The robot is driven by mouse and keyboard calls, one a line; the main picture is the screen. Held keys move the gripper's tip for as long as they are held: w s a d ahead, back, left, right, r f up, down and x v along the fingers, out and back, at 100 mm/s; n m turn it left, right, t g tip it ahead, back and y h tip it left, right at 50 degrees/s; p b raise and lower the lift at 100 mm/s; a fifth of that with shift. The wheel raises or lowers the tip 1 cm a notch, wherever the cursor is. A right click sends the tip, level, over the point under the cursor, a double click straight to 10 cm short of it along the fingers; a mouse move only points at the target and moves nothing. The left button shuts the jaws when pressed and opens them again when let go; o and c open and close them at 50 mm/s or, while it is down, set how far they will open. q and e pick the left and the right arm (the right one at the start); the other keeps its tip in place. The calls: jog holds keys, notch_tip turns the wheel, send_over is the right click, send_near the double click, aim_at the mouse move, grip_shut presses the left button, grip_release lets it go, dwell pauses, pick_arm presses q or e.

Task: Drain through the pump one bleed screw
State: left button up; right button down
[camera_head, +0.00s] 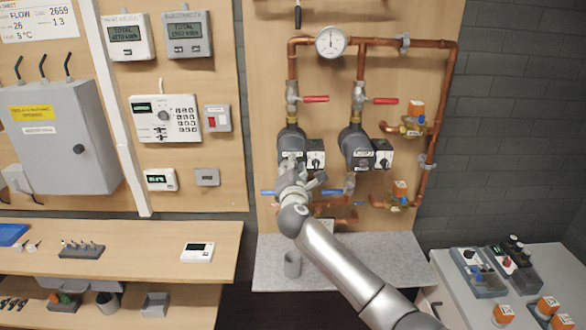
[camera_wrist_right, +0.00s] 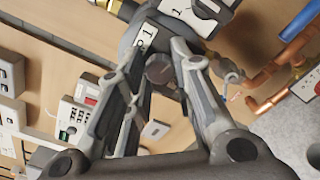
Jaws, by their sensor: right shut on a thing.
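Two dark pumps hang side by side on copper pipes on the wooden panel: the left pump (camera_head: 291,141) and the right pump (camera_head: 355,147). My right gripper (camera_head: 293,172) is at the front of the left pump and hides its lower part. In the right wrist view the fingers (camera_wrist_right: 160,75) are closed around a round dark bleed screw (camera_wrist_right: 160,68) on the pump body (camera_wrist_right: 150,32), below a white label that seems to read P1. Whether the screw is turned is not visible. My left gripper is not in view.
Red-handled valves (camera_head: 314,99) sit above the pumps, and a blue handle (camera_head: 267,192) is left of my gripper. A pressure gauge (camera_head: 330,42) is on top. The grey shelf (camera_head: 385,262) is mostly clear. A side table (camera_head: 455,300) at right holds parts.

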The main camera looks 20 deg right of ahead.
jog(key=shift+r, duration=0.1)
jog(key=c, duration=1.2)
grip_release()
jog(key=shift+w, duration=0.1)
jog(key=v, duration=1.2)
